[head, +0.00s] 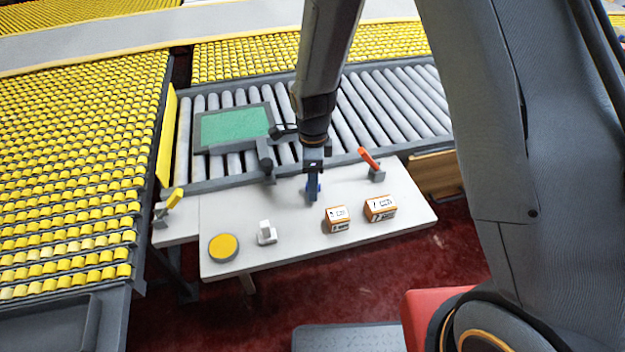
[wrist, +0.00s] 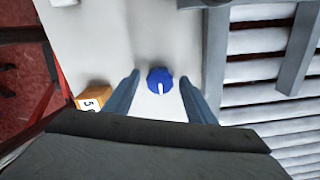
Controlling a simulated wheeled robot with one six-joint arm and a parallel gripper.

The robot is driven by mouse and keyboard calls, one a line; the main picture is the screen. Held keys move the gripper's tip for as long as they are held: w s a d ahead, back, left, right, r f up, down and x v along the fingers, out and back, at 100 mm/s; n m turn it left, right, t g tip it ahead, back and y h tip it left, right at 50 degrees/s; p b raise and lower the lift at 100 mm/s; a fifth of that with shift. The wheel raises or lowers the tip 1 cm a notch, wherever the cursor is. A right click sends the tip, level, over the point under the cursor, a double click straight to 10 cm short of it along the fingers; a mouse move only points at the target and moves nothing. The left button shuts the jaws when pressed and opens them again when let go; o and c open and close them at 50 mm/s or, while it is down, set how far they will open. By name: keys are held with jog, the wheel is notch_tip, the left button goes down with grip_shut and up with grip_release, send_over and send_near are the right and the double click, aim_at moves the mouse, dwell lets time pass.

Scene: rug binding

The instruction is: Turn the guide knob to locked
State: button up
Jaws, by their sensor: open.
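A round blue knob (wrist: 160,80) with a white pointer mark stands on the pale tabletop in the wrist view. The mark runs from near its middle toward the bottom of that picture. No lock label is readable. My gripper (wrist: 160,77) is open, with one finger on each side of the knob and a gap to each. In the head view my gripper (head: 313,190) points down over the table's back middle part and largely hides the knob.
Small orange-and-white boxes (head: 380,208) stand right of my gripper, and an orange lever (head: 369,157) behind them. A white switch (head: 267,235), yellow button (head: 223,246) and yellow lever (head: 174,199) are to the left. A roller conveyor (head: 385,100) with a green panel (head: 234,128) runs behind.

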jog(key=c, duration=1)
jog(key=shift+c, duration=0.2)
